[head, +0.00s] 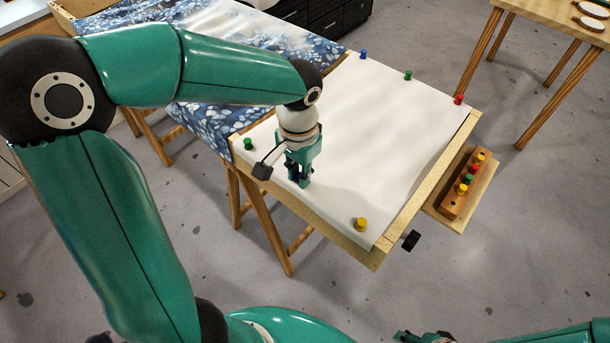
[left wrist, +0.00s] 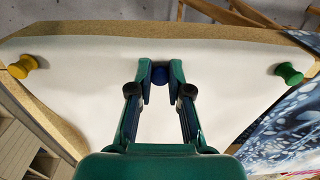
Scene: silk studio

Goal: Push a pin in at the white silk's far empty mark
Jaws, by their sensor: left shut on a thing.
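The white silk (head: 385,130) lies stretched over a wooden frame, and it also shows in the left wrist view (left wrist: 80,80). My left gripper (head: 303,184) points down over the silk's edge nearest me, between a green pin (head: 248,144) and a yellow pin (head: 361,224). In the left wrist view its fingers (left wrist: 160,78) are shut on a blue pin (left wrist: 160,75). I cannot tell whether that pin touches the silk. A blue pin (head: 363,54), a green pin (head: 408,75) and a red pin (head: 458,99) stand along the far edge. No empty mark can be made out. Part of my right gripper (head: 420,337) shows at the bottom edge.
A wooden pin rack (head: 452,203) with several coloured pins sits on a small shelf right of the frame. A black knob (head: 411,240) sticks out at the near right corner. Blue patterned cloth (head: 215,122) adjoins on the left. A wooden table (head: 560,25) stands back right.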

